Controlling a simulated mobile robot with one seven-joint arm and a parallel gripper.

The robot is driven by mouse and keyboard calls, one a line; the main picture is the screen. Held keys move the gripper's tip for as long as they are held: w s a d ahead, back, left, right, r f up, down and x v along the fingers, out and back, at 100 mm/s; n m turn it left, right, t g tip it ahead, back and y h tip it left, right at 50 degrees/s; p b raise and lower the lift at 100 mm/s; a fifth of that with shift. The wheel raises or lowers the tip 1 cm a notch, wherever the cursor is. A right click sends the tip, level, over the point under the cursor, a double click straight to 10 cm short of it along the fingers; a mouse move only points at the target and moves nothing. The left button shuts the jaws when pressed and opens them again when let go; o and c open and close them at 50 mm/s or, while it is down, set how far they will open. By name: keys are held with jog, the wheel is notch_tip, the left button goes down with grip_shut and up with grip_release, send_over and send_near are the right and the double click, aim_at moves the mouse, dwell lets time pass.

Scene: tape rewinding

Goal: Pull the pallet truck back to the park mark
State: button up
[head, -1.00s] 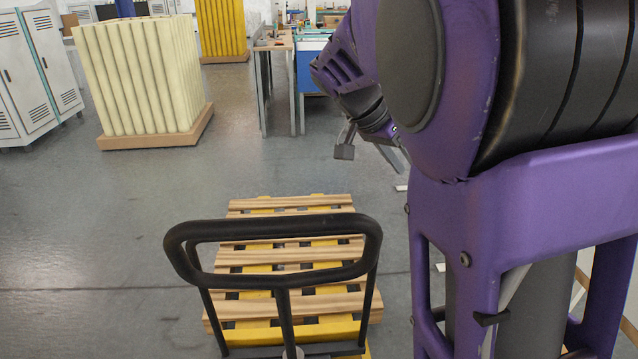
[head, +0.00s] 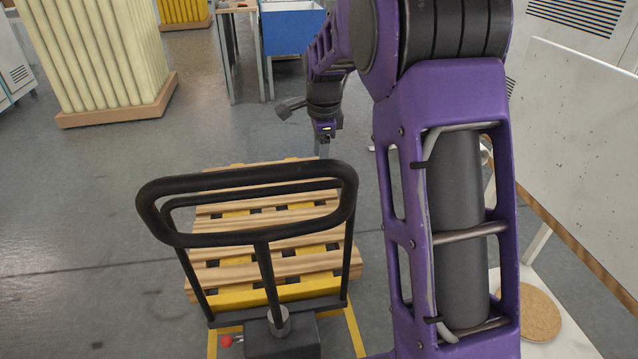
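The pallet truck has a black loop handle (head: 250,238) standing upright on a post and a dark body (head: 282,338) with a red knob. Its yellow forks lie under a slatted wooden pallet (head: 225,272) just beyond the handle. Yellow strips (head: 354,328) run on both sides of the truck body at the bottom edge; I cannot tell whether they are the park mark. My gripper (head: 308,130) is beyond and above the handle's upper right corner, apart from it. Its fingers are spread, with nothing visible between them.
A stack of cream tubes on a wooden base (head: 118,117) stands at the back left. A workbench with a blue bin (head: 291,38) is behind. A white panel (head: 585,130) and a round cork disc (head: 530,312) are at the right. The left floor is clear.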

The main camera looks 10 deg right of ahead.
aim_at(319, 183)
jog(key=f, duration=0.3)
jog(key=w+f, duration=0.1)
jog(key=f, duration=0.2)
jog(key=f+b, duration=0.1)
jog(key=f, duration=0.1)
jog(key=shift+w+f, duration=0.4)
grip_shut()
dwell(0.9)
